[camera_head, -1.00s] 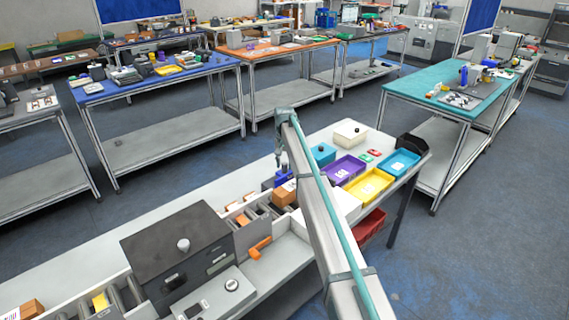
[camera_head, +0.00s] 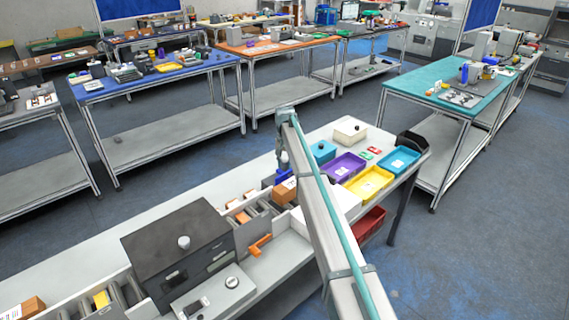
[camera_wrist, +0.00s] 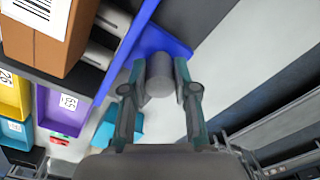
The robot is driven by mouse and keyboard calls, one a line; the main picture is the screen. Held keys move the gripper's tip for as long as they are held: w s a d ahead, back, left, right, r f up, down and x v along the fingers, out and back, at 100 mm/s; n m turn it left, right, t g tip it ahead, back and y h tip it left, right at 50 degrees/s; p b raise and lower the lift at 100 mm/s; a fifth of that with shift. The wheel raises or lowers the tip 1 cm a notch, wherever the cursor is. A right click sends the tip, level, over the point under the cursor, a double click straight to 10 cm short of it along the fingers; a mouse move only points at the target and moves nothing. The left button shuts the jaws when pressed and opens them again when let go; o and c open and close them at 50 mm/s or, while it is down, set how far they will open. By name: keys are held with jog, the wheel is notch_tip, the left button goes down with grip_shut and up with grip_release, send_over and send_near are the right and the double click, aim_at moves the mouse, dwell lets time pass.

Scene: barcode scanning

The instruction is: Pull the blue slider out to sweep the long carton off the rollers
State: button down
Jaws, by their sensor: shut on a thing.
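The blue slider (camera_wrist: 150,42) shows in the wrist view as a blue plate with a grey round knob (camera_wrist: 158,80). My gripper (camera_wrist: 158,72) is shut on this knob, with one finger on each side. The long carton (camera_wrist: 42,42) is brown with a white barcode label and rests on the rollers (camera_wrist: 100,48), to the left of the slider. In the head view the carton (camera_head: 286,191) sits beside the blue slider (camera_head: 283,177), left of my arm. My arm hides part of this area, and the fingers are too small there to read.
Purple (camera_head: 345,166), yellow (camera_head: 368,184) and cyan (camera_head: 400,161) bins stand on the bench to the right. A dark scanner housing (camera_head: 178,240) covers the conveyor at the left. A red bin (camera_head: 372,222) is below the bench.

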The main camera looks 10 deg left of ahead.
jog(key=s+d, duration=0.1)
jog(key=d, duration=0.1)
jog(key=s+d, duration=0.1)
jog(key=s, duration=0.1)
jog(key=shift+s+d+b, duration=0.2)
jog(key=shift+d+b, duration=0.1)
jog(key=shift+d, duration=0.05)
jog(key=shift+w+a, duration=0.1)
jog(key=shift+w, duration=0.05)
jog(key=c, duration=1.2)
grip_release()
notch_tip(320, 180, up, 12)
